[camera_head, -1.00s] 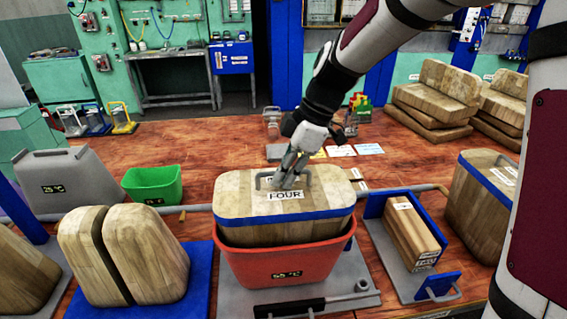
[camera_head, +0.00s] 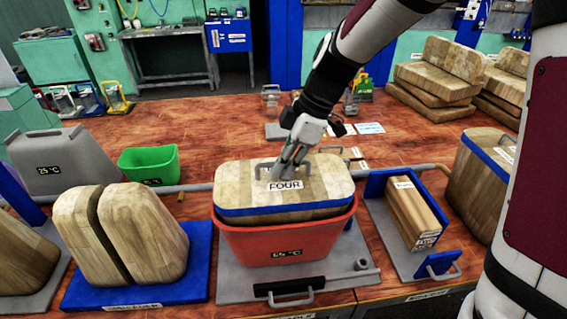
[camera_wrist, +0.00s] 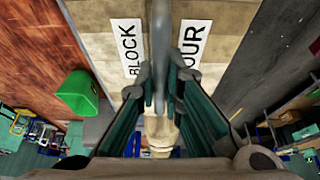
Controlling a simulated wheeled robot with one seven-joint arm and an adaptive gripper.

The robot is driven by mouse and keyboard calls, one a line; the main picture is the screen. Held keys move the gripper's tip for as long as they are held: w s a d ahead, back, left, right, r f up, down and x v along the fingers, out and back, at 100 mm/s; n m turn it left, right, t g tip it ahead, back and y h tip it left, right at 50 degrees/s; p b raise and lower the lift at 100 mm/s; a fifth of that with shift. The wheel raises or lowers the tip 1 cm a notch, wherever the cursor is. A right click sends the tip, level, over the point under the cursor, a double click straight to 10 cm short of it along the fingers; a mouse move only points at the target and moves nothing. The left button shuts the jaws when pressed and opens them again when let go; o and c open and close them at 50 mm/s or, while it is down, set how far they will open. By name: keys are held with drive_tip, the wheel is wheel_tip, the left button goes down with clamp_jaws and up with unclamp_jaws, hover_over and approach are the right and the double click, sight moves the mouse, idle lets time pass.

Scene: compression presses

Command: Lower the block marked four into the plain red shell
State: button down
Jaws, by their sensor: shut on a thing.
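The wooden block marked four (camera_head: 240,178) has a blue band, a FOUR label and a metal handle on top. Its lower part is inside the red shell (camera_head: 290,245), and the blue band sits near the shell's rim. The shell reads 65 °C and stands on a grey plate. My gripper (camera_head: 284,172) is shut on the block's handle from above. In the wrist view, the gripper's fingers (camera_wrist: 161,95) close around the grey handle, with the labels BLOCK and OUR on either side. The block's underside is hidden inside the shell.
To the left stand a split wooden form (camera_head: 120,235) on a blue base, a green bin (camera_head: 148,166) and a grey shell (camera_head: 60,165). To the right are a blue holder with wooden pieces (camera_head: 412,212) and another banded block (camera_head: 485,185). The table behind is partly clear.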

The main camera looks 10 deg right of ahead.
drive_tip(key=shift+w+f, duration=0.1)
drive_tip(key=shift+f, duration=0.35)
idle(0.6)
drive_tip(key=c, duration=1.6)
unclamp_jaws()
drive_tip(key=shift+c, duration=0.2)
drive_tip(key=shift+f, duration=0.15)
drive_tip(key=v, duration=1.2)
drive_tip(key=s+d+r+m+t+h, duration=0.1)
drive_tip(key=s+d+m, duration=0.3)
drive_tip(key=s+m, duration=0.5)
drive_tip(key=s+d+r+m+t+h, duration=0.2)
drive_tip(key=s+d+m+t+h, duration=0.1)
drive_tip(key=s+m, duration=0.6)
drive_tip(key=shift+s+d+t+h, duration=0.3)
drive_tip(key=shift+s+d+t, duration=0.4)
drive_tip(key=shift+s, duration=0.55)
